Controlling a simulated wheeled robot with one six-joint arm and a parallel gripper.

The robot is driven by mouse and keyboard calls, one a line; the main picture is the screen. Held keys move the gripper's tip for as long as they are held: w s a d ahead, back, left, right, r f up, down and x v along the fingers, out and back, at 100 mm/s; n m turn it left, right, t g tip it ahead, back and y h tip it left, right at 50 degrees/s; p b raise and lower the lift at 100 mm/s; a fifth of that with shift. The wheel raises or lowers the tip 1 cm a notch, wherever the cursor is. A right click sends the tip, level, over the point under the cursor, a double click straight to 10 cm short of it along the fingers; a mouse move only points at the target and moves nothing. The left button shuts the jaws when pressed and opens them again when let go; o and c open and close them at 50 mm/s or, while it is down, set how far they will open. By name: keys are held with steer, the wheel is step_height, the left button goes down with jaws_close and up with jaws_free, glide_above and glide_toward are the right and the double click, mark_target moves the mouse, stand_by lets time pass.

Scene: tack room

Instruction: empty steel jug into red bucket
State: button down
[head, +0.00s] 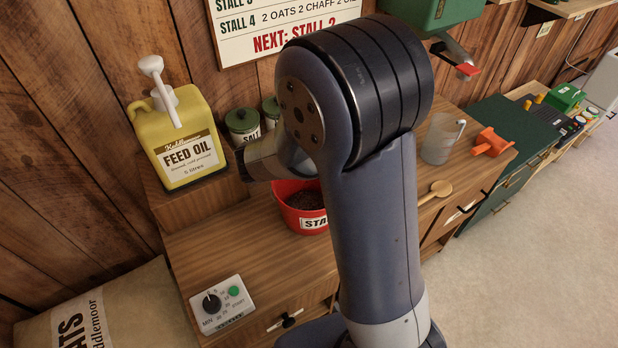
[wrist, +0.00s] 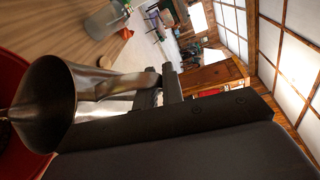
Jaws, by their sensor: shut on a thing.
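The steel jug (wrist: 48,100) is at the left of the wrist view, strongly tilted, with its lip over the red bucket (wrist: 14,75). My gripper (wrist: 168,84) is shut on the jug's handle (wrist: 115,84). Whether anything is running from the lip, or is left inside, I cannot tell. In the head view the red bucket (head: 300,213) stands on the wooden counter with dark brown feed in it and a white label on its front. My arm hides part of the bucket there, and I cannot make out the jug or fingertips.
A yellow feed oil can (head: 182,135) stands on a wooden block at the left. Green canisters (head: 243,124) are behind the bucket. A dial box (head: 222,304) sits at the front.

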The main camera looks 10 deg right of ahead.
steer(key=shift+w+a+f+n+h+p, duration=0.1)
steer(key=shift+w+a+n+h+p, duration=0.3)
steer(key=shift+a+p, duration=0.25)
stand_by(0.6)
